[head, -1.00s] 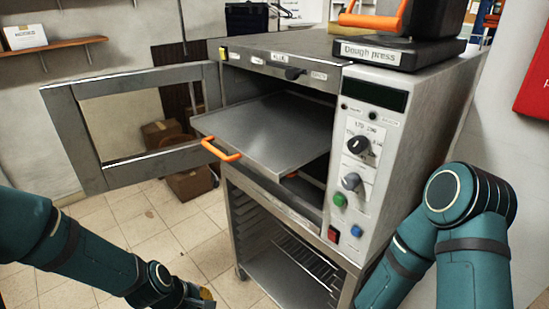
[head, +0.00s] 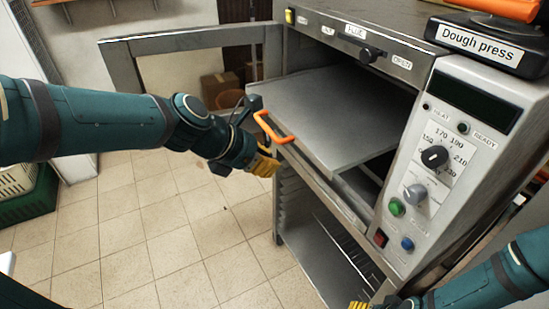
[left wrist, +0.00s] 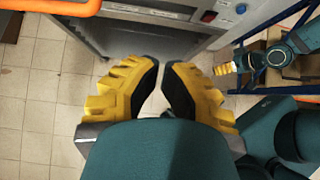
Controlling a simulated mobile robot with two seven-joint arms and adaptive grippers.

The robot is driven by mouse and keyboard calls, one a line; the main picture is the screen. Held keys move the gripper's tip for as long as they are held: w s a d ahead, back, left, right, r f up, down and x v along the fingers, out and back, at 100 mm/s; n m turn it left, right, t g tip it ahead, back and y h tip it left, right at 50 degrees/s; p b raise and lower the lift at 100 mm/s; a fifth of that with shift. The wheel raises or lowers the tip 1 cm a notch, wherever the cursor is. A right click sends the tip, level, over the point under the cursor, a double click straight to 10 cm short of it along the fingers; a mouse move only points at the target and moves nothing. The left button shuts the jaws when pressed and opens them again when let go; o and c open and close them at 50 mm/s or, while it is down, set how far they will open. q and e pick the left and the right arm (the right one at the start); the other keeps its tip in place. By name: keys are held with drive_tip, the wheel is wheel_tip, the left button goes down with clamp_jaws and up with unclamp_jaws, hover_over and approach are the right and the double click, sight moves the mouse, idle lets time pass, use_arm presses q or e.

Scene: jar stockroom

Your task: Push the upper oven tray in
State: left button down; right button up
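The upper oven tray (head: 335,110) is a flat grey metal sheet. In the head view it sticks out of the open oven (head: 440,90) toward the lower left, with an orange handle (head: 268,128) on its front edge. My left gripper (head: 266,163), with yellow fingers, is just below the handle and appears apart from it. In the left wrist view its fingers (left wrist: 161,72) look nearly together, with nothing between them; an orange bar (left wrist: 62,6) crosses the top left. My right gripper (head: 359,305) is mostly cut off at the bottom edge; it also shows small in the left wrist view (left wrist: 226,68).
The oven door (head: 122,68) stands open to the left. A stand with a rack (head: 325,255) is under the oven. The dough press (head: 478,48) sits on top. Cardboard boxes (head: 222,88) lie behind. The tiled floor (head: 150,235) at left is clear.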

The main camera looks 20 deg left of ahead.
use_arm(q)
drive_tip(key=w+d+f+b, duration=0.1)
drive_tip(key=w+d+f, duration=0.4)
drive_tip(key=w, duration=0.2)
drive_tip(key=shift+w+d+f+b, duration=0.15)
drive_tip(key=shift+w+d+b, duration=0.1)
drive_tip(key=shift+d+b, duration=0.15)
use_arm(e)
drive_tip(key=shift+s+a+f, duration=0.1)
drive_tip(key=shift+s+f, duration=0.05)
drive_tip(key=shift+f, duration=0.4)
drive_tip(key=shift+s+f, duration=0.15)
drive_tip(key=shift+f, duration=0.4)
